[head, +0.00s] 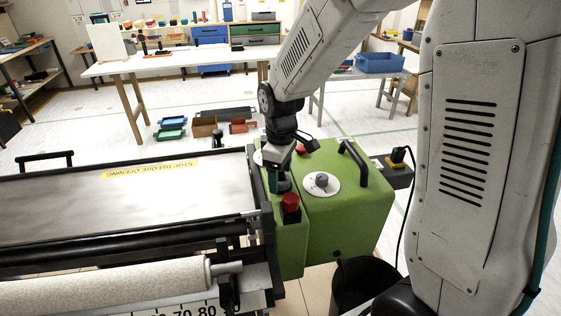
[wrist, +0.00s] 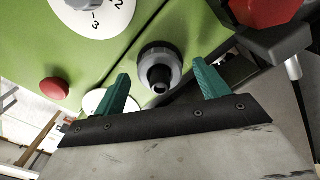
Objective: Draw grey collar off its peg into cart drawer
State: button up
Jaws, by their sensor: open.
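A dark grey round collar (wrist: 160,66) sits around a black peg on the green machine in the wrist view. My gripper (wrist: 161,74) is open, with one teal finger on each side of the collar. I see a gap between each finger and the collar; the depth between them is hard to judge. In the head view my gripper (head: 277,178) points down at the near left part of the green machine (head: 345,215), and the arm partly hides the collar. I cannot make out a cart drawer for certain.
A red button (head: 290,202) on a dark block stands close beside my gripper, also in the wrist view (wrist: 258,10). A white dial (head: 321,183) and a black handle (head: 353,163) are to the right. The pasting table (head: 75,205) lies left. Benches stand behind.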

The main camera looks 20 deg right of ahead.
jog(key=shift+f, duration=0.3)
jog(key=c, duration=1.2)
jog(key=shift+r, duration=3.4)
jog(key=shift+r, duration=2)
